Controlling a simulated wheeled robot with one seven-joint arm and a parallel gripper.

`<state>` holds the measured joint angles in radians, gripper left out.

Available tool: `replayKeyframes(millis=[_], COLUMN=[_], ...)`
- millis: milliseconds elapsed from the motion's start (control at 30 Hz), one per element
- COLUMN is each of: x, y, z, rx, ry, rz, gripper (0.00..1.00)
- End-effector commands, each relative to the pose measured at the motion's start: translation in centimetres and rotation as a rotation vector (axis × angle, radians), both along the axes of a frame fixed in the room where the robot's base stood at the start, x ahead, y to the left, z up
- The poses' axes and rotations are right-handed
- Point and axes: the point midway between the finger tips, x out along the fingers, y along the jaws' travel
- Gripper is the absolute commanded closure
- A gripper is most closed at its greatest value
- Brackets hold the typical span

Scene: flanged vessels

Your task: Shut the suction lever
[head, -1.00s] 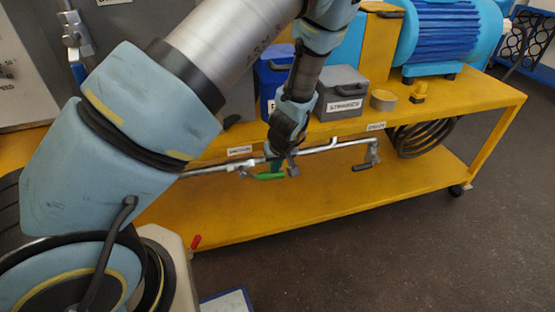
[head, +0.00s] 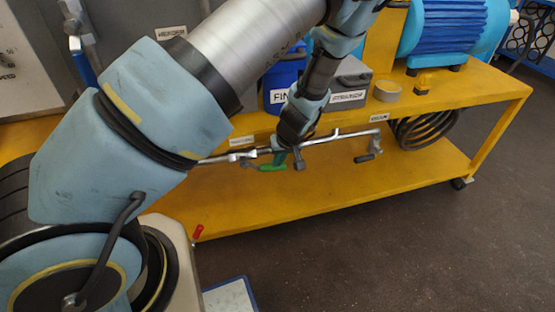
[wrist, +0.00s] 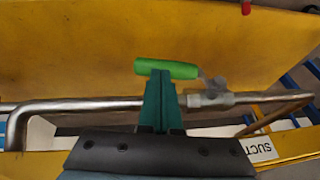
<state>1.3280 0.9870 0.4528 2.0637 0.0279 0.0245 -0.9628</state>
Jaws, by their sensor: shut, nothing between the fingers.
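The suction lever has a green handle (head: 272,168) on a grey valve on the metal pipe. In the wrist view the green handle (wrist: 167,70) lies roughly parallel to the pipe, offset to one side, with the valve (wrist: 212,94) to its right. A partly cut-off label (wrist: 262,149) reads "SUCT". My gripper (head: 279,158) is at the pipe beside the handle. In the wrist view its teal fingers (wrist: 160,84) are shut and empty, with their tips right at the green handle. I cannot tell whether they touch it.
The pipe (head: 340,135) runs along the yellow cart (head: 320,190). Another lever with a dark handle (head: 368,157) hangs at its right end. A blue bin (head: 283,80) and a grey box (head: 350,80) stand above. Floor to the right is clear.

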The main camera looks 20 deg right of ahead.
Motion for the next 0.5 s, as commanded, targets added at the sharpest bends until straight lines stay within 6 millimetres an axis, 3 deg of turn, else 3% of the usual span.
replayKeyframes(millis=[267,500], x=[-0.1,0.0], y=[-0.4,-0.4], z=[-1.6,-4.1], rx=[0.14,0.363], ry=[-0.019,-0.047], rz=[-0.006,-0.005], gripper=[1.0,1.0])
